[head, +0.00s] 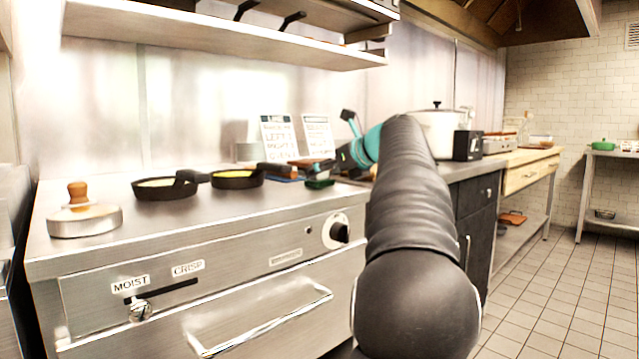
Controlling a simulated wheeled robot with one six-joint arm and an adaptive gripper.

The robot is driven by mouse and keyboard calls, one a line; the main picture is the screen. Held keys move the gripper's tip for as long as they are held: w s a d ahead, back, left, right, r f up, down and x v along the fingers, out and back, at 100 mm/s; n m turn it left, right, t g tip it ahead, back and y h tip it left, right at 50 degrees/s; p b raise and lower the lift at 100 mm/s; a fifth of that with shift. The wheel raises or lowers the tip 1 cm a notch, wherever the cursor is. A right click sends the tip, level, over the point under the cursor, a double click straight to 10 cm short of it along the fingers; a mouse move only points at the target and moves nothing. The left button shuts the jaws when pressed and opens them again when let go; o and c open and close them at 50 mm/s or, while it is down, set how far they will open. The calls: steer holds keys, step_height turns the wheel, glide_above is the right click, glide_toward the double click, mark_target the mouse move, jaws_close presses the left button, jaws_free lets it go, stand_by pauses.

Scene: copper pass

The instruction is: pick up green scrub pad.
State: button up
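A small dark green block (320,183), which looks like the green scrub pad, lies at the back right of the steel griddle top. My gripper (326,172) is at the far end of my arm, right by the green block and just above it. The fingers are small and dark here. I cannot tell whether they are open or shut, or whether they touch the block. My arm covers part of the counter to the right of it.
Two black pans (237,179) (166,188) and a round press with a wooden knob (85,219) stand on the griddle top (200,220). Signs (279,135) lean behind. A white pot (437,132) and a black box (467,146) stand to the right. A shelf (220,38) hangs above.

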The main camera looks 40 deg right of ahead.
steer(key=shift+x, duration=0.9)
steer(key=shift+s, duration=0.1)
steer(key=c, duration=1.3)
steer(key=shift+r+p, duration=0.3)
steer(key=shift+r, duration=0.35)
steer(key=shift+c, duration=0.2)
steer(key=r, duration=0.1)
steer(key=r+p, duration=0.2)
steer(key=r, duration=0.1)
steer(key=shift+s+d, duration=0.25)
steer(key=shift+s, duration=0.1)
steer(key=s+d+r+p, duration=0.3)
steer(key=s+d+r, duration=0.2)
steer(key=s, duration=0.4)
steer(key=shift+s+d+r+p, duration=0.15)
steer(key=shift+s+r+p, duration=0.05)
steer(key=shift+r+p, duration=0.2)
